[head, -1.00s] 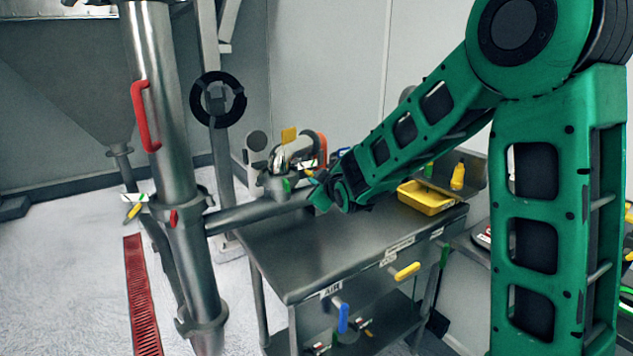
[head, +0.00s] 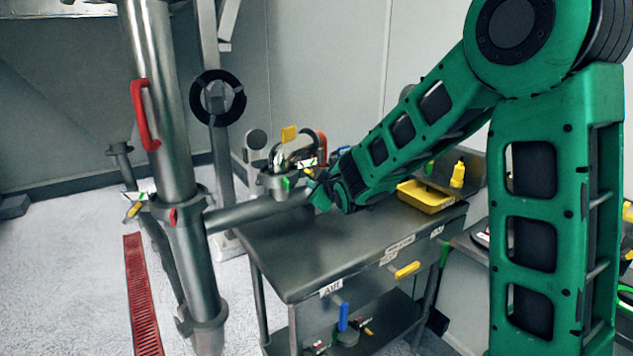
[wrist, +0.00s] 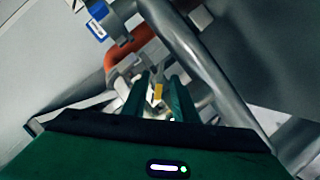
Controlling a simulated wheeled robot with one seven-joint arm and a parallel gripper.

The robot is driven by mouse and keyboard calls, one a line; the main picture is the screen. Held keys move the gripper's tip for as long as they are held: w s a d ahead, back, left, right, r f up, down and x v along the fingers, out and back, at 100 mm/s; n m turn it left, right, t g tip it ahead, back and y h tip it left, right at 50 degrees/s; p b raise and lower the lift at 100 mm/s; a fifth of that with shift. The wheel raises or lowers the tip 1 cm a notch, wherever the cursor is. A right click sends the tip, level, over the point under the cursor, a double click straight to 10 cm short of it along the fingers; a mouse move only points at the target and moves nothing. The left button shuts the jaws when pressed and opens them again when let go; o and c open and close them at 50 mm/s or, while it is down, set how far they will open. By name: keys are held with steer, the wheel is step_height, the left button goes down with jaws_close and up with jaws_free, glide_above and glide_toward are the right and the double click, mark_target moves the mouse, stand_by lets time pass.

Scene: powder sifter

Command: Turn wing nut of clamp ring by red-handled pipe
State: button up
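A steel pipe (head: 158,75) with a red handle (head: 141,115) stands upright at the left of the head view. A clamp ring (head: 180,203) circles it lower down, with a small red part (head: 173,216) on it. My gripper (head: 312,183) is away to its right, beside the end of a side pipe (head: 255,211), partly hidden by my arm. In the wrist view, my gripper's two green fingers (wrist: 162,78) are apart. A small yellow piece (wrist: 158,91) shows in the gap; I cannot tell whether they touch it. An orange-red curved part (wrist: 121,48) lies beyond.
A steel table (head: 330,255) stands below my arm, with a yellow tray (head: 425,197) and a yellow bottle (head: 458,174) at the back right. A thick steel tube (wrist: 190,60) crosses the wrist view close to the fingers. Open floor lies at the left.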

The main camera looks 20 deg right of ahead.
steer(key=v, duration=1)
steer(key=shift+s, duration=0.3)
steer(key=s+d+f+m+g+h, duration=0.2)
steer(key=s+d+f+m+g, duration=0.2)
steer(key=s+d, duration=0.35)
steer(key=s+d+f+m+g+h, duration=0.1)
steer(key=s+d+f+m+g, duration=0.25)
steer(key=s+d, duration=0.45)
steer(key=s+d+f+m+g+y, duration=0.1)
steer(key=s+m+g, duration=0.2)
steer(key=s, duration=0.8)
steer(key=s+d+f+m+g+y, duration=0.1)
steer(key=s+m+g, duration=0.3)
steer(key=s, duration=0.8)
steer(key=shift+s+m+y, duration=0.3)
steer(key=shift+m, duration=0.35)
